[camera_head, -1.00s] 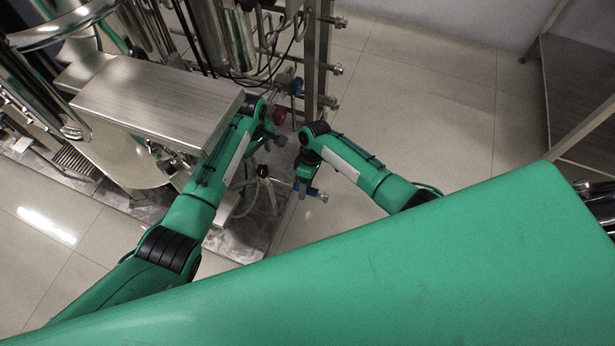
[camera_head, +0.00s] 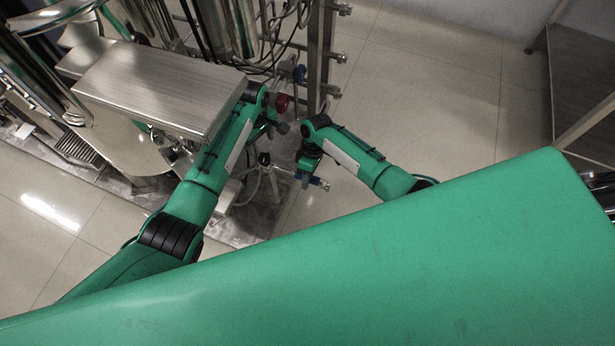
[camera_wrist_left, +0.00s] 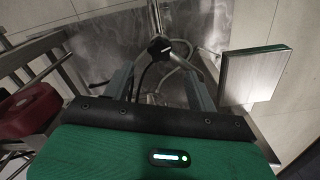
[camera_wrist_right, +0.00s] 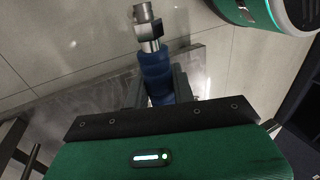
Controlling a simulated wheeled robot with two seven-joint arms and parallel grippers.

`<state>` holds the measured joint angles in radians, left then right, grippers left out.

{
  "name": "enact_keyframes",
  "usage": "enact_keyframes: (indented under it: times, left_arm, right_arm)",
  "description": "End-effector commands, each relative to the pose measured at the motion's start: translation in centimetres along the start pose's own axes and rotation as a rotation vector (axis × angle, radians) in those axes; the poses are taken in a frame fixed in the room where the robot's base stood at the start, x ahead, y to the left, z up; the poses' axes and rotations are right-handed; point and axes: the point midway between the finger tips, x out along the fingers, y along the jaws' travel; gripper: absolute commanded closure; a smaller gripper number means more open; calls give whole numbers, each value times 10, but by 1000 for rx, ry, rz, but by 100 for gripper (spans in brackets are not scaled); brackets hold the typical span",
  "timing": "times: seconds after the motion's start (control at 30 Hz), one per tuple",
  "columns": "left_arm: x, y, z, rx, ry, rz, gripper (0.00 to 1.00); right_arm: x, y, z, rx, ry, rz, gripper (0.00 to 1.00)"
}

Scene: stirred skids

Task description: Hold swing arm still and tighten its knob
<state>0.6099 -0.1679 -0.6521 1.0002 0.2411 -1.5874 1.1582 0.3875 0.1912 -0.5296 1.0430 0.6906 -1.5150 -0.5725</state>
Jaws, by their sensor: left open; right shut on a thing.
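The black knob (camera_head: 264,158) sits on top of a thin metal stand low by the floor plate. In the left wrist view the knob (camera_wrist_left: 160,47) lies ahead of and centred between the spread fingers of my left gripper (camera_wrist_left: 160,72). That gripper is open and apart from the knob as far as I can tell. The swing arm (camera_head: 316,182) shows as a blue sleeve with a metal end. My right gripper (camera_wrist_right: 157,88) is shut on the swing arm's blue sleeve (camera_wrist_right: 154,70), with its metal end sticking out beyond the fingers.
A red knob (camera_head: 281,102) and steel posts (camera_head: 318,60) with pipes stand just beyond my left gripper. A steel box (camera_head: 160,88) is beside my left forearm. Open tiled floor (camera_head: 420,110) lies to the right, with a dark table (camera_head: 585,80) further off.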

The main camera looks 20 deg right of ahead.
Motion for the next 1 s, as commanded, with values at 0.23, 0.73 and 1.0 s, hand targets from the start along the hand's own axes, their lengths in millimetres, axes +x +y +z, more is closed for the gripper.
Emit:
enact_keyframes:
  times: [0.23, 0.73, 1.0]
  left_arm:
    - [1, 0, 0, 0, 0, 0, 42]
    - [48, 0, 1, 0, -2, -1, 42]
    - [72, 0, 0, -1, -1, -2, 42]
  right_arm:
    - [0, 0, 0, 0, 0, 0, 100]
    - [0, 0, 0, 0, 0, 1, 100]
    - [0, 0, 0, 0, 1, 1, 100]
